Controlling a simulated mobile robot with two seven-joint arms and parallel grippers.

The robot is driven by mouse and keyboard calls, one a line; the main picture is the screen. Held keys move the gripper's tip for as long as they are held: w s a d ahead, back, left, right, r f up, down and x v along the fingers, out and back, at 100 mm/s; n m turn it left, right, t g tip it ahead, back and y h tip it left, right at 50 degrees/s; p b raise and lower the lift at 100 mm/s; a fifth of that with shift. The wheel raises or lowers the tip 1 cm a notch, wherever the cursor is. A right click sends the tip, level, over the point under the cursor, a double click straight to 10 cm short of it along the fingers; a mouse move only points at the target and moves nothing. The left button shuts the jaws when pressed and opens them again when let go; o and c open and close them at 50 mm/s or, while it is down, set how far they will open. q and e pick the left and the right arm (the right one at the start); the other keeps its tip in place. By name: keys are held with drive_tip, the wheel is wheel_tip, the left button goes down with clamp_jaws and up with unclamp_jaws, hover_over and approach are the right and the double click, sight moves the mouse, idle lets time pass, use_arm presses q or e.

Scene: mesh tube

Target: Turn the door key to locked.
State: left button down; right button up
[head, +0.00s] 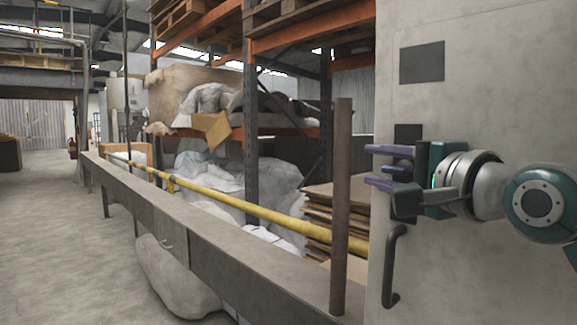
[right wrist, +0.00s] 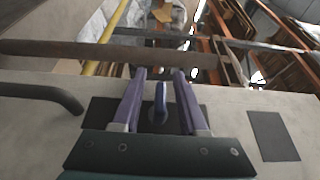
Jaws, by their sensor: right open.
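My right gripper (head: 371,165) is open at the grey door (head: 475,60), its purple fingers pointing left across the door face. In the right wrist view my right gripper (right wrist: 160,73) has one finger on each side of the blue door key (right wrist: 161,98), with a gap showing on both sides. The key stands on a dark lock plate (right wrist: 101,112), its flat head lying roughly along the fingers' direction. In the head view the plate (head: 407,132) shows above the fingers; the key is hidden behind the gripper there. My left gripper is out of view.
A dark curved door handle (head: 393,268) sits below the gripper. A dark square panel (head: 422,62) is above. Left of the door stand a brown post (head: 341,205), a grey rail (head: 200,228) and a yellow pipe (head: 255,208). Racks with wrapped goods are behind.

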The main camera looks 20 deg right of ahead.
clamp_jaws()
idle(0.3)
